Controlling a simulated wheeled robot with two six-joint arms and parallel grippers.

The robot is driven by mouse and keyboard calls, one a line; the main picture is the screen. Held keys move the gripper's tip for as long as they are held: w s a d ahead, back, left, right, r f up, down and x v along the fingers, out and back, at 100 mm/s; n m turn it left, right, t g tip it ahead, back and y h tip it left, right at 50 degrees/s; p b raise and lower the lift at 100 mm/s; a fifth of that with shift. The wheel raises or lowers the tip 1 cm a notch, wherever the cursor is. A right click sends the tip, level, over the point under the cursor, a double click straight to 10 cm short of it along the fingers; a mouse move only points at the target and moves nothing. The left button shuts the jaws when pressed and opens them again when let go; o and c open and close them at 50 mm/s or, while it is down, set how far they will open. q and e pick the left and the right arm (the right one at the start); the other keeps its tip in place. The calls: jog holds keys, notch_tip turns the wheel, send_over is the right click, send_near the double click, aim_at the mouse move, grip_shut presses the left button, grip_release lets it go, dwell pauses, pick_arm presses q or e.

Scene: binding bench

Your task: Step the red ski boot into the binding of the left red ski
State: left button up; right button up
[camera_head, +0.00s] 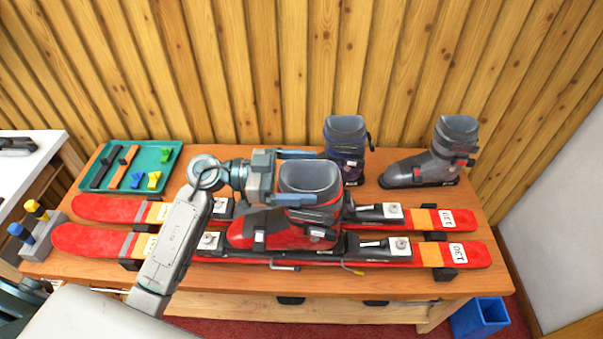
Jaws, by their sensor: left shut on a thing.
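The red ski boot (275,229) has a grey cuff and points its toe left. My left gripper (309,176) is shut on its cuff, one finger behind and one in front. The boot is upright over the near red ski (90,239), between the toe piece (210,241) and the heel piece (384,248). I cannot tell whether its sole touches the binding. The far red ski (110,208) lies parallel behind, its binding partly hidden by the boot and gripper. Both skis have orange bands and white labels at the right. My right gripper is out of view.
A dark blue boot (346,142) and a grey boot (430,168) stand behind the skis. A green tray (150,153) with tools lies back left; a block with coloured handles (42,240) is at the left edge. A blue bin (482,318) stands below right.

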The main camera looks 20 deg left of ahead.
pick_arm(q)
jog(key=shift+s+f, duration=0.1)
jog(key=shift+f, duration=0.9)
jog(key=shift+f+b, duration=0.3)
jog(key=shift+f, duration=0.05)
jog(key=o, duration=1.7)
jog(key=shift+c, duration=0.2)
